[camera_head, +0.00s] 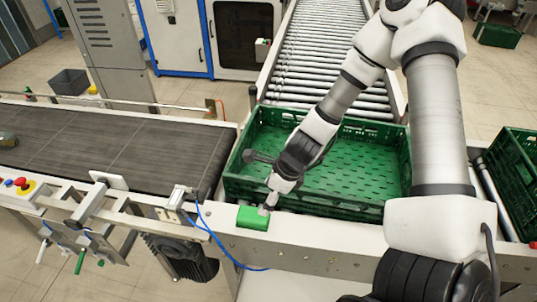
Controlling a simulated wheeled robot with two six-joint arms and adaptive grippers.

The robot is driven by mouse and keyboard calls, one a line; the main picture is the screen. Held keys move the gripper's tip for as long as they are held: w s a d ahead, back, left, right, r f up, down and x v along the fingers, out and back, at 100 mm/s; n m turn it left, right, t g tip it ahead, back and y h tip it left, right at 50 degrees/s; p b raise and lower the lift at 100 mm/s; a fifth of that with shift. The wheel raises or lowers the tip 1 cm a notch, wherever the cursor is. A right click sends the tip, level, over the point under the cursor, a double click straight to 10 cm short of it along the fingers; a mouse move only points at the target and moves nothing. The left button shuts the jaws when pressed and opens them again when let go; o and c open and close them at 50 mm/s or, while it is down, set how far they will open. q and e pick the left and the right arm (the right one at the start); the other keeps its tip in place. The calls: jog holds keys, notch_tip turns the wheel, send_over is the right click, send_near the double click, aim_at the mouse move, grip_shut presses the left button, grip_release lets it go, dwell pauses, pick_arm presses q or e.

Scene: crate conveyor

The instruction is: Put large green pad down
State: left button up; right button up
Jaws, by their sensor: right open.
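The large green pad (252,218) lies on the pale front ledge of the conveyor frame, just in front of the green crate's near left corner. My right gripper (267,207) reaches down over the crate from the upper right, with its tip at the pad's right end. It is open; I cannot tell whether a finger still touches the pad. The green crate (372,208) stands on the rollers behind the ledge, and its visible floor looks empty. My left gripper is not in view.
A dark belt conveyor (110,145) runs in from the left and ends beside the crate. A roller track (325,50) leads away behind it. Another green crate (507,165) stands at the right. Blue cables (213,238) hang in front of the ledge.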

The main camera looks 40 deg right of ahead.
jog(key=s+f+n+h, duration=0.1)
jog(key=s+f+n, duration=0.1)
jog(key=n, duration=0.1)
jog(key=s+f+n+g, duration=0.1)
jog(key=s+f+n, duration=0.2)
jog(key=n, duration=0.1)
jog(key=s+f+n+g+h, duration=0.1)
jog(key=s+f+n, duration=0.1)
jog(key=n, duration=0.1)
jog(key=shift+s+a+f+n+h, duration=0.1)
jog(key=shift+s+f+n+h, duration=0.05)
jog(key=shift+f+n+h, duration=0.2)
jog(key=s+a+f+n+g, duration=0.1)
jog(key=s+a+f+n, duration=0.3)
jog(key=n, duration=0.4)
jog(key=s+a+f+n, duration=0.3)
jog(key=s+f+n, duration=0.1)
jog(key=s+n, duration=0.4)
notch_tip(320, 180, down, 15)
jog(key=w+b, duration=0.1)
jog(key=b, duration=1.4)
jog(key=shift+w+d+n, duration=0.2)
jog(key=shift+w+n, duration=0.1)
jog(key=shift+n, duration=0.05)
